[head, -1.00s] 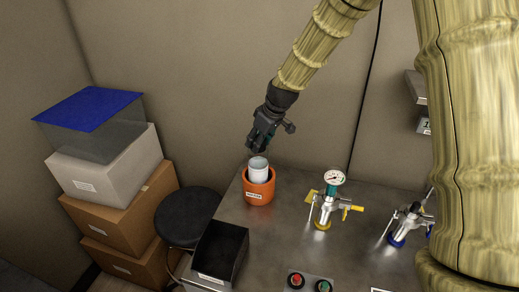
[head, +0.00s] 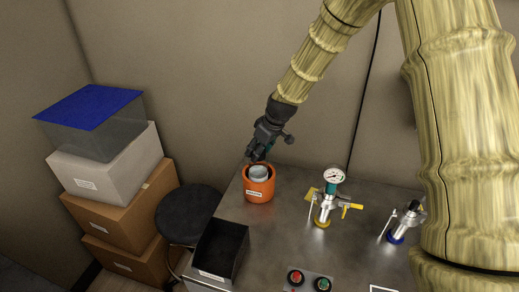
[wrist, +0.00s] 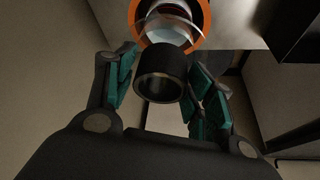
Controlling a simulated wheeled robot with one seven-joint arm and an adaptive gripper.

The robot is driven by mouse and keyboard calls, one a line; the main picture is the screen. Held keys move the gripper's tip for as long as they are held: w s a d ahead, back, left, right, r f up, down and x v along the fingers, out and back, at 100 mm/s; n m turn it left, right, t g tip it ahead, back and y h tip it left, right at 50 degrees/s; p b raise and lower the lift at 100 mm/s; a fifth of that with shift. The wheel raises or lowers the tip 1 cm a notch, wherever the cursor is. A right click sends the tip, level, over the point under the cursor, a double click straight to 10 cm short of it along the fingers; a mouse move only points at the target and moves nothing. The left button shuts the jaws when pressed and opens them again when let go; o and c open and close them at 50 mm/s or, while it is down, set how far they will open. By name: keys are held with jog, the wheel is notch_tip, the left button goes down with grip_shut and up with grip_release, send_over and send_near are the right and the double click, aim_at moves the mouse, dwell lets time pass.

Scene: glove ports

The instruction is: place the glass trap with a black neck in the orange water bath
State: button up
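The glass trap with a black neck stands in the orange water bath (head: 258,190) at the back left of the bench. Its pale glass body (head: 258,173) shows just above the rim in the head view. In the wrist view, the black neck (wrist: 160,75) faces me, with the clear glass (wrist: 170,28) beyond it inside the bath's orange rim (wrist: 206,18). My gripper (head: 256,158) is directly over the bath. The bottom of the trap is hidden in the bath.
A gauge-topped metal fitting (head: 326,200) stands right of the bath, with a blue-based one (head: 405,222) farther right. A black open bin (head: 220,250) is in front, near a button box (head: 308,280). A stool (head: 188,212) and stacked boxes (head: 115,190) stand left.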

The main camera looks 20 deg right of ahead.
jog(key=shift+o, duration=0.2)
jog(key=shift+r, duration=0.1)
jog(key=b+v, duration=0.2)
jog(key=v, duration=1)
jog(key=shift+a+r, duration=0.1)
jog(key=shift+r, duration=0.05)
dwell(1.3)
